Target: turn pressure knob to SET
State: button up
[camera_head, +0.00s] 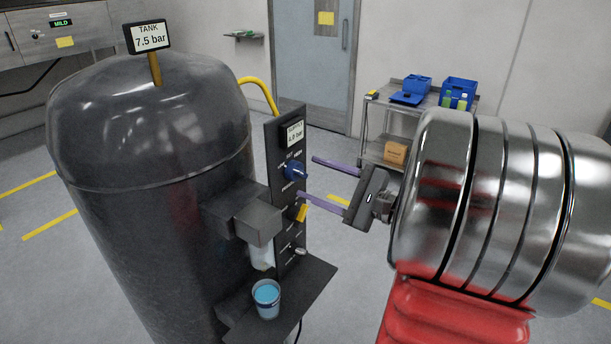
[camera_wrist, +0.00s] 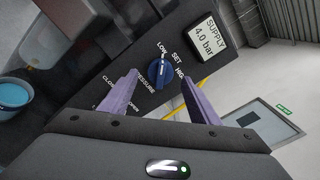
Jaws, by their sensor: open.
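The blue pressure knob (camera_head: 296,170) sits on the dark upright panel (camera_head: 292,221) beside the tank. In the wrist view the knob (camera_wrist: 160,72) has LOW, SET and HIGH printed along its upper side and PRESSURE below. A pale mark shows on the knob, but I cannot tell exactly which label it points to. A supply display (camera_wrist: 207,35) reads 4.0 bar. My gripper (camera_head: 306,177) is open, with its two purple fingers pointing toward the panel. In the wrist view the fingertips appear on either side of the knob; contact is not clear.
A large dark tank (camera_head: 150,150) with a 7.5 bar display (camera_head: 150,37) stands left of the panel. A yellow handle (camera_head: 301,212) is below the knob. A cup of blue liquid (camera_head: 267,298) stands on a shelf below. A cart (camera_head: 369,122) stands behind.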

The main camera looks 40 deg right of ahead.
aim_at(304, 175)
jog(key=shift+x, duration=1.7)
jog(key=c, duration=1.1)
